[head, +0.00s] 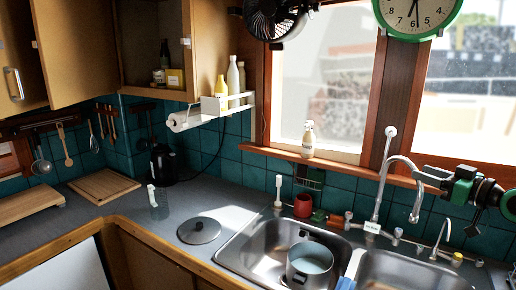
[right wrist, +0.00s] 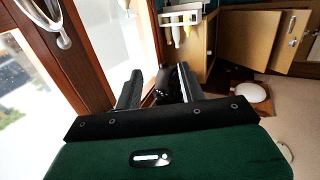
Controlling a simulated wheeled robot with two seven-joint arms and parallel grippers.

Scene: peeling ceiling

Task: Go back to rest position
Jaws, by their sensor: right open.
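My right gripper (head: 422,177) comes in from the right edge of the head view, raised above the sink by the window frame. Its fingers are apart and nothing is between them. It is close to the curved faucet (head: 414,212) in the picture; I cannot tell whether they touch. In the right wrist view the gripper (right wrist: 158,84) shows its two dark fingers spread, with a dark shape beyond them. My left gripper is not in view.
A metal pot (head: 309,262) stands in the left sink basin (head: 250,245). A lid (head: 199,230) lies on the counter. A small bottle (head: 308,140) stands on the windowsill. A white shelf (head: 213,104) holds bottles. The counter's left middle has free room.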

